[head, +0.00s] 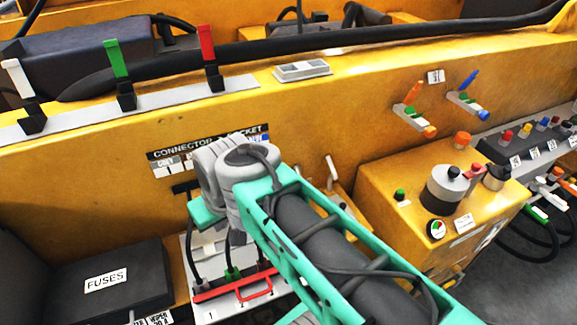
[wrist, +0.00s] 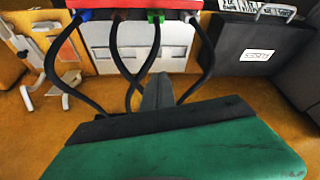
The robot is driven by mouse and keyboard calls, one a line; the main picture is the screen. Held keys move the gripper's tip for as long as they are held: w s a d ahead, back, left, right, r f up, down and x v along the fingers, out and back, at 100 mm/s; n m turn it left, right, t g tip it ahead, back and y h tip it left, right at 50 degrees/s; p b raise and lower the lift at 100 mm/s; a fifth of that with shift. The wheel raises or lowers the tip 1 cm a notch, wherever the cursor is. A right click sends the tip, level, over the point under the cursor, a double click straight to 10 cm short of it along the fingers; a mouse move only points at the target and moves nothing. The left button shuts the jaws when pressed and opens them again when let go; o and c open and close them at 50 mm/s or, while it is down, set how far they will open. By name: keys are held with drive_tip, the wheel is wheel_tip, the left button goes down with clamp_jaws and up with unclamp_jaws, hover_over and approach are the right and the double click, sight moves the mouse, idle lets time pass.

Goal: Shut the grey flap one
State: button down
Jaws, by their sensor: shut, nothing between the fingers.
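A pale grey panel (wrist: 140,45) with slots shows in the wrist view, behind several black cables. In the head view part of a pale panel (head: 209,243) shows beside my wrist, mostly covered by my arm. I cannot tell which part is the grey flap or how far open it stands. A red bar with a handle (head: 235,286) crosses the cables, above a plate marked 1 (head: 212,312). It also shows in the wrist view (wrist: 135,4). My gripper (wrist: 158,88) is shut and empty, in front of the panel among the cables. Contact cannot be told.
A black fuse box (head: 105,282) stands left of the panel in the head view. A yellow control box (head: 415,205) with knobs stands to the right. Loose cables (wrist: 203,70) hang close around my gripper. A black hose (head: 300,45) runs above the yellow wall.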

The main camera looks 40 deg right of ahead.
drive_tip(key=w+d+f+m+b, duration=0.1)
drive_tip(key=w+d+b, duration=0.15)
drive_tip(key=d, duration=0.25)
drive_tip(key=w+d+f+m+t+b, duration=0.1)
drive_tip(key=d+b, duration=0.3)
drive_tip(key=d, duration=0.2)
drive_tip(key=w+d+f+b, duration=0.1)
drive_tip(key=w+d+b, duration=0.15)
drive_tip(key=d, duration=0.25)
drive_tip(key=s+d+m+h+b, duration=0.1)
drive_tip(key=s+d+h+b, duration=0.2)
drive_tip(key=d, duration=1)
drive_tip(key=shift+t+y, duration=0.4)
drive_tip(key=shift+y, duration=0.2)
drive_tip(key=b+x, duration=0.2)
drive_tip(key=x, duration=0.7)
drive_tip(key=shift+w, duration=0.3)
drive_tip(key=shift+s+f+b, duration=0.1)
drive_tip(key=shift+b, duration=0.2)
